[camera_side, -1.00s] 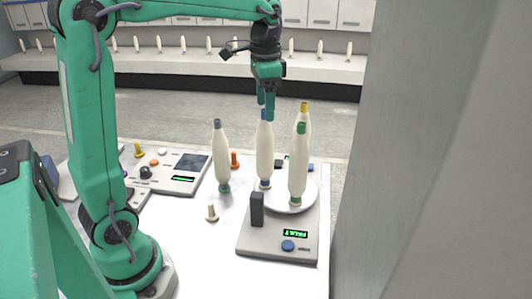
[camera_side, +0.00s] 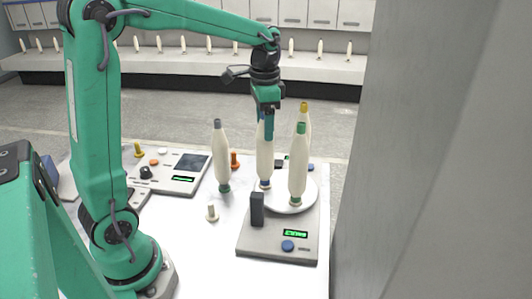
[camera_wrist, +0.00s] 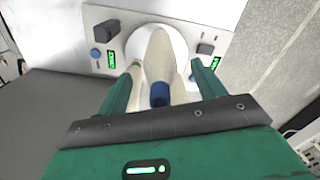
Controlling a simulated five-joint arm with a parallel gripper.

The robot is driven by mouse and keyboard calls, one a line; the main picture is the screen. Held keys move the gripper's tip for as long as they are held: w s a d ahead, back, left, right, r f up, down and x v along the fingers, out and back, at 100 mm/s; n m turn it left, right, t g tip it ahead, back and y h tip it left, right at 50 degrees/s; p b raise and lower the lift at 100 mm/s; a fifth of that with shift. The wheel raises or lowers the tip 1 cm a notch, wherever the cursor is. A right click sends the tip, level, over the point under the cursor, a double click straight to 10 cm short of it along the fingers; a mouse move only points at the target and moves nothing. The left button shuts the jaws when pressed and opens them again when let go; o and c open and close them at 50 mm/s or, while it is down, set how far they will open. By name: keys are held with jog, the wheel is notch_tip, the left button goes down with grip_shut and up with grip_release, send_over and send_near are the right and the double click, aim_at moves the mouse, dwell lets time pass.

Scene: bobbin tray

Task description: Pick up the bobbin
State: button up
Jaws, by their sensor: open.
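Several cream bobbins stand upright in the side view. One with a blue tip (camera_side: 265,165) stands at the left of a round white plate, directly below my gripper (camera_side: 265,132). A green-tipped bobbin (camera_side: 298,175) and a yellow-tipped bobbin (camera_side: 305,122) stand to its right. A grey-tipped bobbin (camera_side: 221,160) stands apart on the table at left. In the wrist view, the blue-tipped bobbin (camera_wrist: 160,72) lies between the two open fingers (camera_wrist: 165,88), its tip toward the camera. The fingers reach down around its upper end; contact cannot be told.
The plate sits on a grey scale (camera_side: 275,244) with a lit display and a dark upright block (camera_side: 257,209). A control panel (camera_side: 180,172) and small pegs stand at left. A large grey pillar (camera_side: 430,170) fills the right side.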

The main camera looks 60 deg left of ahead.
notch_tip(320, 180, down, 2)
jog(key=shift+f, duration=0.15)
dwell(0.5)
jog(key=c, duration=1.4)
jog(key=shift+r, duration=5.05)
